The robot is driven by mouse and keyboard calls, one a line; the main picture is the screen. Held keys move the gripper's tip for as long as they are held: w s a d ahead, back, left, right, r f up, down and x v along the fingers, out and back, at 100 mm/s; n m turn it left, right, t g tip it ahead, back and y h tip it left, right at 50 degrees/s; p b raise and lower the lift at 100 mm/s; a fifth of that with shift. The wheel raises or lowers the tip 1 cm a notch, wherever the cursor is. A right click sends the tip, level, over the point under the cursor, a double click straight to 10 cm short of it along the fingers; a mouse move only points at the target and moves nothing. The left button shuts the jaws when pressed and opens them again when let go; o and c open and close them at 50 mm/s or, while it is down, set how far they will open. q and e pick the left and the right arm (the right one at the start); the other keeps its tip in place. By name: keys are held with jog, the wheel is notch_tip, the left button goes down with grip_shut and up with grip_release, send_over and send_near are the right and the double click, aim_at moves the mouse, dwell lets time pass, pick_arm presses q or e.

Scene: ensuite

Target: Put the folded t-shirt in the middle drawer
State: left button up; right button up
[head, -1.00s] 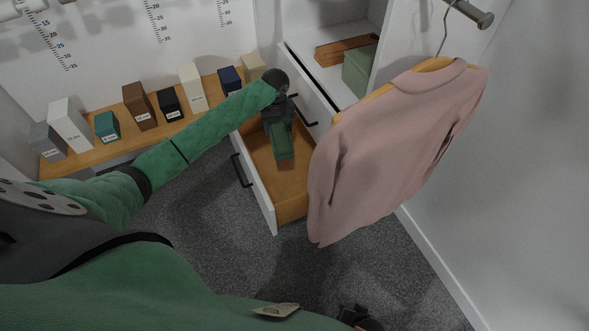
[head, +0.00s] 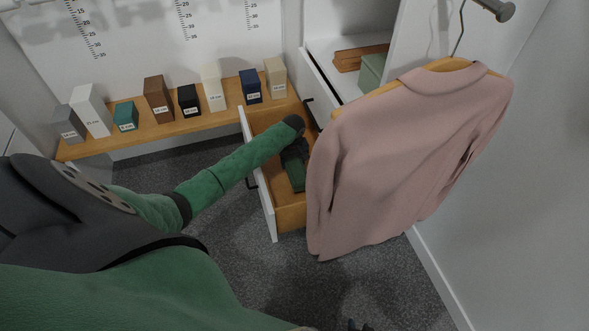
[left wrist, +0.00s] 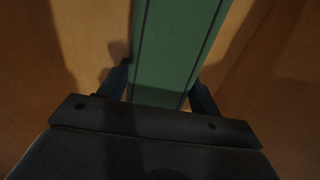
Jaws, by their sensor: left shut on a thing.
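The green folded t-shirt (head: 297,178) is a narrow folded strip inside the open wood-lined drawer (head: 291,217). My left gripper (head: 293,157) reaches down into this drawer and is shut on the t-shirt. In the left wrist view the t-shirt (left wrist: 175,45), with dark lines along it, runs between the two fingers of the left gripper (left wrist: 165,85), over the wooden drawer bottom (left wrist: 85,40). I cannot tell whether it rests on the bottom. Of my right gripper (head: 358,327), only dark tips show at the bottom edge.
A pink shirt (head: 410,160) on a hanger hangs just right of the drawer and hides part of it. A wooden bench (head: 150,136) holds several labelled blocks. Grey carpet (head: 240,235) is clear.

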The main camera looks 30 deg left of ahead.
pick_arm(q)
jog(key=shift+f, duration=2.05)
pick_arm(e)
jog(key=shift+s+f, duration=0.1)
jog(key=shift+f, duration=0.4)
pick_arm(q)
jog(key=o, duration=1.1)
jog(key=shift+f, duration=0.1)
jog(key=shift+c, duration=0.2)
pick_arm(e)
jog(key=shift+r, duration=0.1)
